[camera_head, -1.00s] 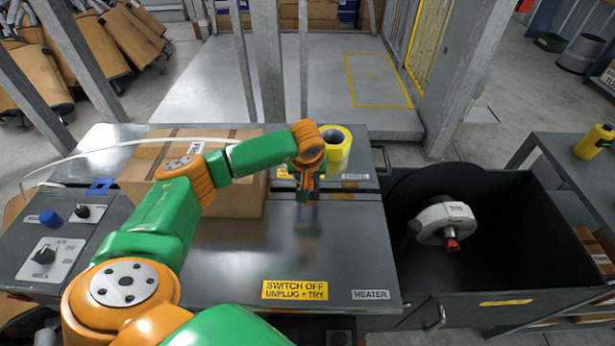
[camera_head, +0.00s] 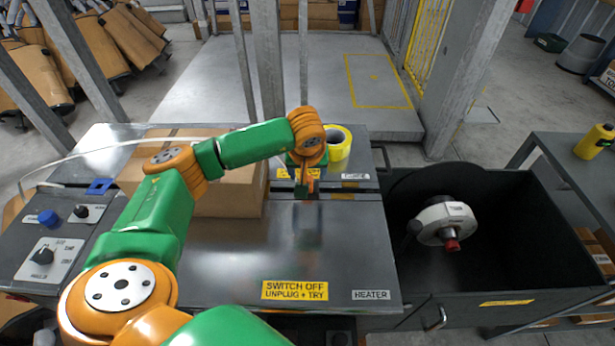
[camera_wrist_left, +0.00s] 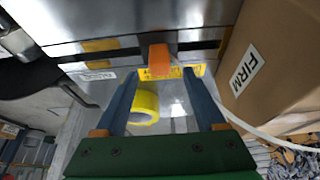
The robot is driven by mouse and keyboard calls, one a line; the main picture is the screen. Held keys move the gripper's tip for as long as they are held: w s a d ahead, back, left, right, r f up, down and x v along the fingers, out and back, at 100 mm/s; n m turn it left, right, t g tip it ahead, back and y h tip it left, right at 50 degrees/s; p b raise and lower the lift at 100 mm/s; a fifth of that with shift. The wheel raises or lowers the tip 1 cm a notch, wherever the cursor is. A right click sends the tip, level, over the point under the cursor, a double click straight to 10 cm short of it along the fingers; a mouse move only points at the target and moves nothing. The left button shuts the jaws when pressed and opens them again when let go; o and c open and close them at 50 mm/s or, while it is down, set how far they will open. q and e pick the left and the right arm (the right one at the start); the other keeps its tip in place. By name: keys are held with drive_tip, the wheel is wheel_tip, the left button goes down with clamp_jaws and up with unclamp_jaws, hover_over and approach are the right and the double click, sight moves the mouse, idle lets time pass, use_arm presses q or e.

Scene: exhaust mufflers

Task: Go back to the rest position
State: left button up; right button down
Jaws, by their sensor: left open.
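My left arm, green and orange, reaches in from the left over the grey bench (camera_head: 230,255). My left gripper (camera_head: 306,190) points down above the bench's shiny top, beside the cardboard box (camera_head: 235,200) and near the yellow tape roll (camera_head: 340,150). In the left wrist view the two blue-grey fingers of the gripper (camera_wrist_left: 160,77) stand wide apart. The tape roll shows between and beyond them (camera_wrist_left: 146,104). An orange block (camera_wrist_left: 159,61) also shows between the fingers; I cannot tell what it belongs to. My right gripper is out of view.
A black open bin (camera_head: 480,285) to the right holds a white round part with a red tip (camera_head: 440,218). A knob panel (camera_head: 45,258) is on the bench's left. Grey posts (camera_head: 268,60) stand behind. The bench's front middle is clear.

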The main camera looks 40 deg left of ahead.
use_arm(q)
drive_tip(key=v, duration=0.2)
drive_tip(key=shift+s+r, duration=0.15)
drive_tip(key=shift+r, duration=0.15)
